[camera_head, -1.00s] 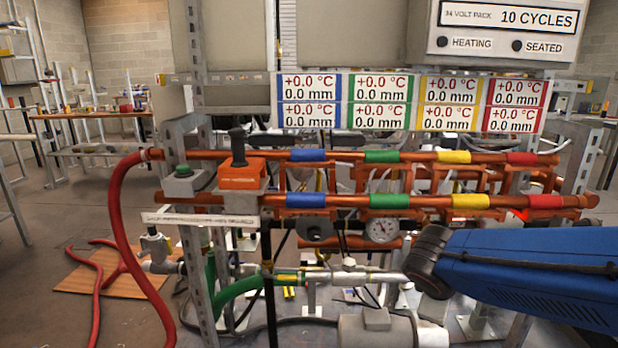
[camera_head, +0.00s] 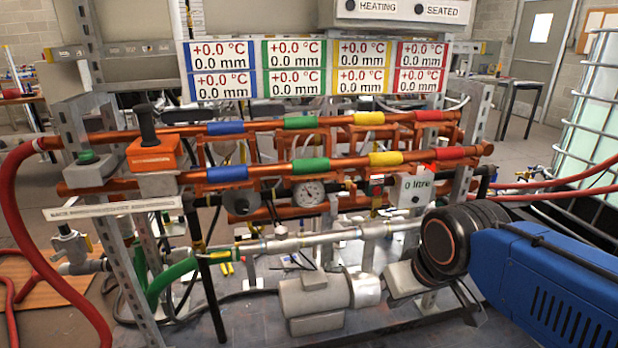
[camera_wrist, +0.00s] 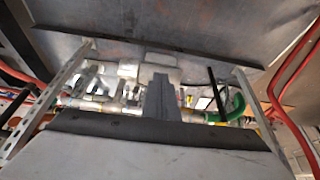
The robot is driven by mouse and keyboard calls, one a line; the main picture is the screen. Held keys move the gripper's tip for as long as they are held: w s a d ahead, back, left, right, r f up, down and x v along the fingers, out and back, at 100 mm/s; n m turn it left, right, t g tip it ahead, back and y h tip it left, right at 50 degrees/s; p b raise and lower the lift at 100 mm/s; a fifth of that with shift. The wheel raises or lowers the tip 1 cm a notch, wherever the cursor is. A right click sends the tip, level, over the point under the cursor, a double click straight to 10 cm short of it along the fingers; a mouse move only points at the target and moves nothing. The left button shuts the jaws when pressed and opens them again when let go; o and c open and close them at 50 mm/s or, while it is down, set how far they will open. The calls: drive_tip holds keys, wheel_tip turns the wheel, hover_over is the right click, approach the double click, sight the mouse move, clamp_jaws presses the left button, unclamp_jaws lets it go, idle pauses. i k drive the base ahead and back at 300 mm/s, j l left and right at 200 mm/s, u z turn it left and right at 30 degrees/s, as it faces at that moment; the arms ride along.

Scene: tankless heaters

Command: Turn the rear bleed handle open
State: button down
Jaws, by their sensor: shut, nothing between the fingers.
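Two copper rails cross the rack in the head view, the rear rail (camera_head: 271,124) and the front rail (camera_head: 275,169), each with blue, green, yellow and red bands. A small bright red part (camera_head: 429,169) shows near the front rail's red band; I cannot tell whether it is a handle. I cannot single out the rear bleed handle in either view. My gripper (camera_wrist: 160,88) shows in the wrist view as a grey tip, shut and empty, with pipework beyond it.
A grey pump (camera_head: 315,301) sits low under the rails. A red hose (camera_head: 24,240) loops at the left. A white caged tank (camera_head: 590,115) stands at the far right. A metal plate (camera_wrist: 170,32) fills the top of the wrist view. Display panels (camera_head: 315,69) stand above the rails.

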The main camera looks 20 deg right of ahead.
sight(353, 191)
drive_tip(key=l, duration=2)
